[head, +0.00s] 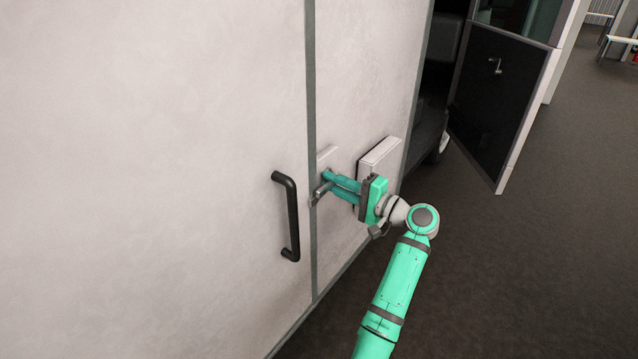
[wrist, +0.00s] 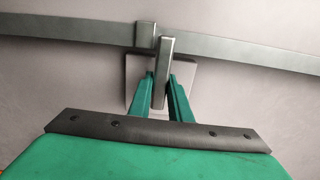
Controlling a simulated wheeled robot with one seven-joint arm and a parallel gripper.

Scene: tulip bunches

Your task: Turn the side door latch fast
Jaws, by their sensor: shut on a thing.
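The side door (head: 210,120) is a pale panel, flush with the wall beside a dark vertical strip (head: 312,130). The latch (head: 318,194) is a short grey metal bar on a pale square plate (head: 328,154) right of the strip. In the wrist view the latch bar (wrist: 166,60) reaches up over the grey strip (wrist: 230,48), just right of a small grey catch block (wrist: 146,35). I cannot tell whether they touch. My gripper (head: 331,181) has its green fingers on both sides of the bar; they also show in the wrist view (wrist: 162,85).
A black pull handle (head: 289,217) stands out from the door, left of the strip. A pale box (head: 378,152) projects from the wall behind my gripper. A dark open door (head: 500,100) stands at the upper right. The dark floor (head: 540,260) at right is clear.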

